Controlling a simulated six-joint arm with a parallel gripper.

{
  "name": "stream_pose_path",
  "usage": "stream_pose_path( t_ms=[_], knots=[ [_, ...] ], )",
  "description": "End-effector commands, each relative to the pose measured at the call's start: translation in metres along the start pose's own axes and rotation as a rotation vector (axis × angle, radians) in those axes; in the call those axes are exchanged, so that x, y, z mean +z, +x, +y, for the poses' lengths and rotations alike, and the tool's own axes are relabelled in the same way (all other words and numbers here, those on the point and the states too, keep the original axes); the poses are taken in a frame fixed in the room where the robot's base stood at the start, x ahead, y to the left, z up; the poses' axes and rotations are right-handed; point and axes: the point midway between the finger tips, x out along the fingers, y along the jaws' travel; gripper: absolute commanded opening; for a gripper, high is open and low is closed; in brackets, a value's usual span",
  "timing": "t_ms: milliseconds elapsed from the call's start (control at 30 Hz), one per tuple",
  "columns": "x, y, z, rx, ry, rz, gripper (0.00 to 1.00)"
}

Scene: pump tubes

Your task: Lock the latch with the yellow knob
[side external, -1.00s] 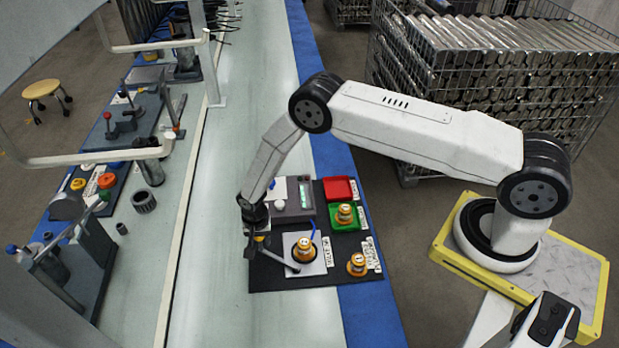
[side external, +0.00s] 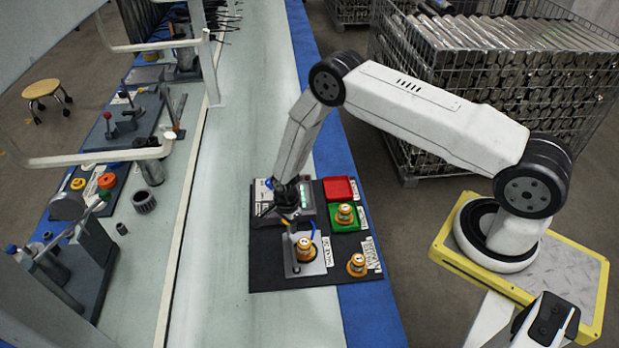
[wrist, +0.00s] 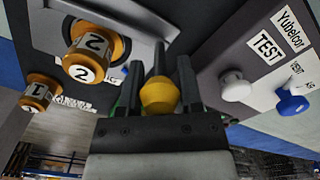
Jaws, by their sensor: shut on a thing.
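The yellow knob (wrist: 158,97) is between the two fingers of my gripper (wrist: 158,72) in the wrist view. My gripper is shut on it. In the side view the knob is hidden by my gripper.
Another tube (side external: 357,264) stands right of the plate on the black mat (side external: 270,277). A third tube (side external: 345,213) is in the green tray (side external: 335,226); the red tray (side external: 338,190) looks empty. The grey tester (side external: 308,197) is close behind my gripper.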

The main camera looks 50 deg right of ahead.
Motion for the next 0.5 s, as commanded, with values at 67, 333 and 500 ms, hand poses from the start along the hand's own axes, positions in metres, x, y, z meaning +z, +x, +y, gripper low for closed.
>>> stream_pose_path(
  t_ms=[67, 333, 500],
  knots=[
    [-0.0042, -0.0003, 0.0027, 0.0, 0.04, 0.0, 0.0],
    [-0.0106, -0.0003, 0.0079, 0.0, 0.114, 0.0, 0.0],
    [-0.0115, -0.0002, 0.0087, 0.001, 0.123, 0.0, 0.0]
  ],
)
